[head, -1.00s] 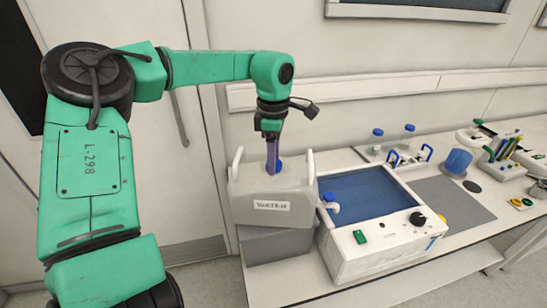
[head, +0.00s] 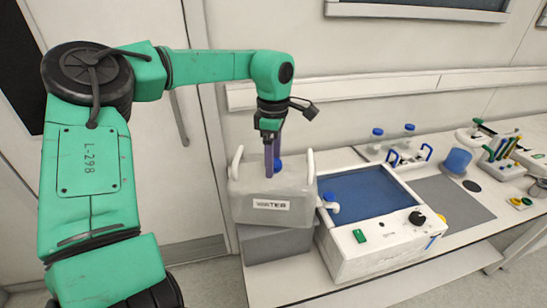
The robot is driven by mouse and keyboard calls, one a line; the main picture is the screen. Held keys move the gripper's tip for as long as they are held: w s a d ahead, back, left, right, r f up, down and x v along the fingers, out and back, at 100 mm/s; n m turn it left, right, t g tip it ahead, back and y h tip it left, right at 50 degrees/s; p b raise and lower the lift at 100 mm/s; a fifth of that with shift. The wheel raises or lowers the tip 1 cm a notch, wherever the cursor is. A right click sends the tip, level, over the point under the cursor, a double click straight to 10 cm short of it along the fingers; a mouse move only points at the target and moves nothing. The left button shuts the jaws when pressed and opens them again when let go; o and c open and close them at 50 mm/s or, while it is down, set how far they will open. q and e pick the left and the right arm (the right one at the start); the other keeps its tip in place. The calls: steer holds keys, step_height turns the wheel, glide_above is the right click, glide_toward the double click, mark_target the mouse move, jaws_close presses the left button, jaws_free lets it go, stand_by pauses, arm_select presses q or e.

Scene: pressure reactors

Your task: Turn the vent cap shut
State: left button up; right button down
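A grey water container (head: 290,205) labelled WATER, with white upright handles, stands at the left end of the bench. A small blue cap (head: 279,164) sits on its top. My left gripper (head: 272,165) points straight down over it. Its two dark purple fingers show slightly apart, one in front and left of the cap, the other behind or above it. I cannot tell whether they touch the cap. The front finger partly hides the cap's left side. My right gripper is not in view.
A white bath (head: 352,262) with blue liquid, a spout and a black knob stands close to the container's right. Bottles (head: 409,134) and a blue beaker (head: 458,160) stand further right. A grey mat (head: 452,205) is bare.

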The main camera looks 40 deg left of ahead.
arm_select(q)
step_height(320, 180, up, 15)
steer(key=shift+f+b, duration=0.2)
steer(key=shift+b, duration=0.25)
steer(key=shift+a, duration=0.1)
